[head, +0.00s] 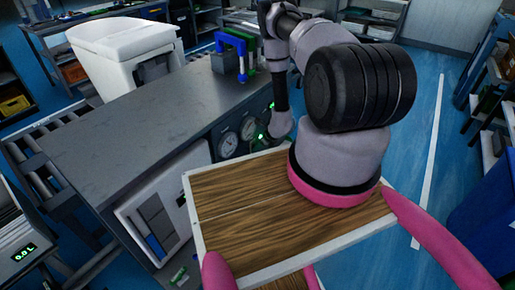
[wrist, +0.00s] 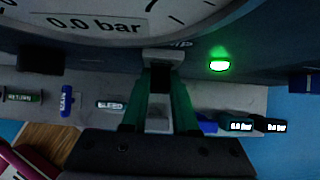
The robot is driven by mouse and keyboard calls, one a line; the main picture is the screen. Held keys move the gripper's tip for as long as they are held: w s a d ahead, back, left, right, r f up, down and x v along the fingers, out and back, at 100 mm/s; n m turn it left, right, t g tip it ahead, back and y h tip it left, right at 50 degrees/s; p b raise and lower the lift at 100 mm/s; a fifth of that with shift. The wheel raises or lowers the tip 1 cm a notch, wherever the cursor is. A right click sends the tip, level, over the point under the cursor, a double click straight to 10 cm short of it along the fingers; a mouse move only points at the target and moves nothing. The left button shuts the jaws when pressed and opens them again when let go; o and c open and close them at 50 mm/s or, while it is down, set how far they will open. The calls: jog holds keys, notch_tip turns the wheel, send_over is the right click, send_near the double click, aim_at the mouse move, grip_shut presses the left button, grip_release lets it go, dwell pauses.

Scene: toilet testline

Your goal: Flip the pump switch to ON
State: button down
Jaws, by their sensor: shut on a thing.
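In the wrist view, my gripper (wrist: 160,78) reaches up to the panel face with its two green fingers. Its tips are closed around a small grey piece, the pump switch (wrist: 163,56), just under a large gauge (wrist: 95,22) reading 0.0 bar. The label behind the tips is mostly hidden; only its end shows. A green lamp (wrist: 220,65) glows right of the tips. In the head view, the arm hides the gripper and switch at the front of the grey bench (head: 120,130). Which way the switch points cannot be told.
Round gauges (head: 228,145) line the bench front. Below the gripper is a ledge with a BLEED label (wrist: 110,104) and small displays (wrist: 236,125). A white toilet (head: 125,45) and a blue clamp frame (head: 232,52) stand behind. Blue floor is open at right.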

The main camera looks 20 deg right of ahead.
jog(key=c, duration=0.7)
grip_release()
jog(key=v, duration=1)
jog(key=shift+s+d+r, duration=0.15)
jog(key=shift+s+r, duration=0.05)
jog(key=shift+r, duration=0.1)
